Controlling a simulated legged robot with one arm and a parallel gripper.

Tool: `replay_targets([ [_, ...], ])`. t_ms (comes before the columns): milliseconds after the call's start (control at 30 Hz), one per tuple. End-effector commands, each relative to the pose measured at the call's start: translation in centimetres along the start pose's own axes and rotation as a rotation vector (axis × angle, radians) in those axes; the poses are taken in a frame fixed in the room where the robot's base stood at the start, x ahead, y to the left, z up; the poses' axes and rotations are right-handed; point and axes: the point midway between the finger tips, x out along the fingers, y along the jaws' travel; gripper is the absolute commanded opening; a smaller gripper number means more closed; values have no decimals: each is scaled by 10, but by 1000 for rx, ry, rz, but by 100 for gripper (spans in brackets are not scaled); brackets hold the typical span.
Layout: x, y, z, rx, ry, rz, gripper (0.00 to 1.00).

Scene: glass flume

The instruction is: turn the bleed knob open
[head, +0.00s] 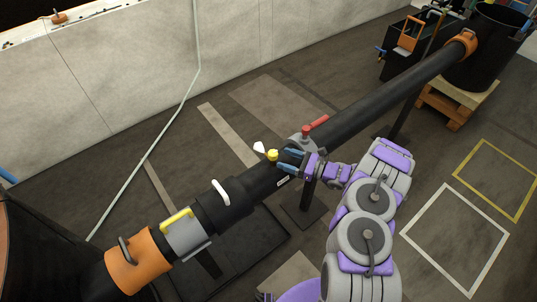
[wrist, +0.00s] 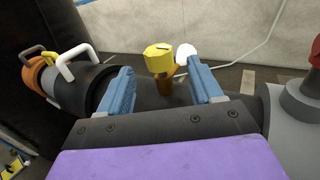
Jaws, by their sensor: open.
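The bleed knob appears to be the yellow round knob (wrist: 159,58) on a brown stem on top of the black pipe. In the wrist view it stands between and beyond my two blue fingers. It also shows in the head view (head: 272,155), just left of my gripper (head: 291,163). In the wrist view my gripper (wrist: 161,88) is open and empty, with one finger to each side of the knob. I cannot tell whether the fingertips reach as far as the knob. A white rounded piece (wrist: 181,53) sits just right of the knob.
The black pipe (head: 400,87) runs diagonally across the head view. A red lever (head: 314,125) on a grey fitting is close beside my gripper. A white handle (head: 220,191), a yellow handle (head: 176,220) and an orange collar (head: 138,262) lie lower left along it.

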Motion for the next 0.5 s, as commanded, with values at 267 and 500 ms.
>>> replay_targets([
  [267, 53, 1, 0, -1, -3, 4, 65],
  [500, 75, 0, 0, 0, -3, 1, 65],
])
